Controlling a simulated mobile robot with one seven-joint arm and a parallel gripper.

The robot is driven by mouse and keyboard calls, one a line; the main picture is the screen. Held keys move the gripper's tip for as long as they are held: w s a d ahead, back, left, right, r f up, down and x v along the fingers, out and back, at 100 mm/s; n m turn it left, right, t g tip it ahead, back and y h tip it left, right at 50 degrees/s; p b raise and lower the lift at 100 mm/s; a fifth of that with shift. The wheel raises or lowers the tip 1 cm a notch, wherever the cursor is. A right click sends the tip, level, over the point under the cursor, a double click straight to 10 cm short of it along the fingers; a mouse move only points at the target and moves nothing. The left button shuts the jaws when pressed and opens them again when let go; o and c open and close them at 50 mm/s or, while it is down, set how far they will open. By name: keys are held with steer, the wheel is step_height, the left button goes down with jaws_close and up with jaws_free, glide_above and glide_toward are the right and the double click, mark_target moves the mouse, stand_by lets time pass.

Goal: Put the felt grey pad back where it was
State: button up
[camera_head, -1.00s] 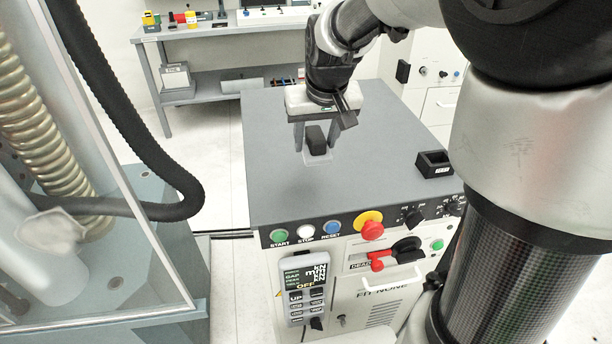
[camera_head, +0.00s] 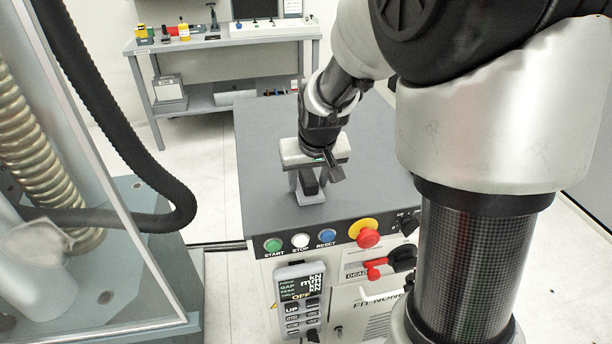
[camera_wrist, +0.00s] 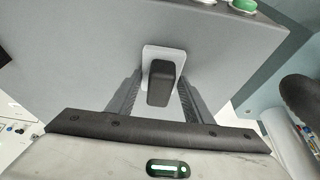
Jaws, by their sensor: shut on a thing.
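The felt grey pad (camera_wrist: 151,54) shows as a light grey flat plate with a dark upright block (camera_wrist: 162,84) on it in the wrist view. My gripper (camera_wrist: 160,98) is shut on this block, with a finger on each side. In the head view my gripper (camera_head: 310,186) points down over the front part of the grey cabinet top (camera_head: 262,190), and the pad's pale edge (camera_head: 309,200) shows below the fingers. I cannot tell whether the pad touches the top or hangs just above it.
Start, stop and reset buttons (camera_head: 300,241) and a red knob (camera_head: 368,238) line the cabinet's front edge, close to my gripper. A pendant (camera_head: 299,300) hangs below. A glazed machine with a black hose (camera_head: 165,205) stands left. The cabinet top around the pad is clear.

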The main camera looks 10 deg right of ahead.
steer(key=shift+f, duration=0.15)
steer(key=o, duration=1)
steer(key=shift+r, duration=0.4)
steer(key=p+v, duration=0.1)
steer(key=v, duration=1)
steer(key=shift+t, duration=0.5)
steer(key=s+r, duration=0.1)
steer(key=s, duration=0.5)
steer(key=s+r, duration=0.1)
steer(key=s, duration=0.5)
steer(key=s+r, duration=0.1)
steer(key=s, duration=0.5)
steer(key=shift+s+r, duration=0.15)
steer(key=shift+s, duration=0.15)
